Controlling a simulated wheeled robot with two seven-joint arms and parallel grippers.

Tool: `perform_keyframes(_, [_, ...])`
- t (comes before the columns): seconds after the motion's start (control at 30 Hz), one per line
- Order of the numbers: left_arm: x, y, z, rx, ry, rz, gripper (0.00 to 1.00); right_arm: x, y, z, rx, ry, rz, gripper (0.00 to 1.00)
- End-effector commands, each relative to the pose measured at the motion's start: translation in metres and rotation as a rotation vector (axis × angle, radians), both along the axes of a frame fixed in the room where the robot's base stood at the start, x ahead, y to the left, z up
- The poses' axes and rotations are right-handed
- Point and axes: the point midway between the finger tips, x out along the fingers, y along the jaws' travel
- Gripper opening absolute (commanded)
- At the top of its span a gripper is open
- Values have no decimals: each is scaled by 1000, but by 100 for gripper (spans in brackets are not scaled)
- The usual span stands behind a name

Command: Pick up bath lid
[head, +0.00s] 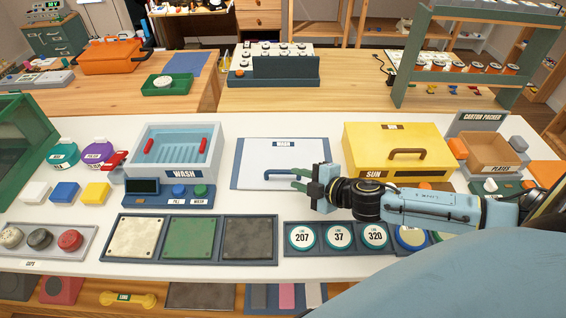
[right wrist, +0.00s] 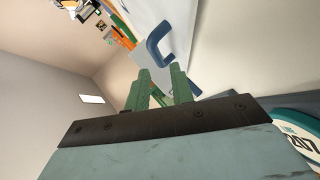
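The bath lid (head: 258,153) is a flat white panel with a blue rim and a blue bar handle (head: 277,174) near its front edge. It lies on the white table, right of the wash bath (head: 216,148), which stands uncovered with water inside. My right gripper (head: 297,179) comes in from the right, its green fingers apart and empty, just right of the handle. In the right wrist view the handle (right wrist: 158,42) shows beyond the fingertips (right wrist: 161,73), apparently not between them. My left gripper is not in view.
The yellow SUN box (head: 400,139) stands right of the lid, behind my right arm. In front lie a rack of round numbered discs (head: 294,252) and a tray of square plates (head: 108,259). Bare white table shows in front of the lid.

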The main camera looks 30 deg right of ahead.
Motion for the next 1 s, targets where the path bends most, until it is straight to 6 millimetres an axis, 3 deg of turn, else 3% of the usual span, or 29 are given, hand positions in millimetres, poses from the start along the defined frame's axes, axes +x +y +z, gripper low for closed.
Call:
perform_keyframes(0.33, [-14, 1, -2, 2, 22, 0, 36, 37, 8, -13, 2, -3, -1, 23])
perform_keyframes(0.7, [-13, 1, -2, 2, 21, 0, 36, 44, 10, -17, 1, 0, 0, 23])
perform_keyframes(0.9, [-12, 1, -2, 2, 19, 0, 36, 44, 10, -17, 1, 0, 0, 0])
perform_keyframes(1.0, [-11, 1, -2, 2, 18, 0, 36, 44, 10, -17, 1, 0, 0, 0])
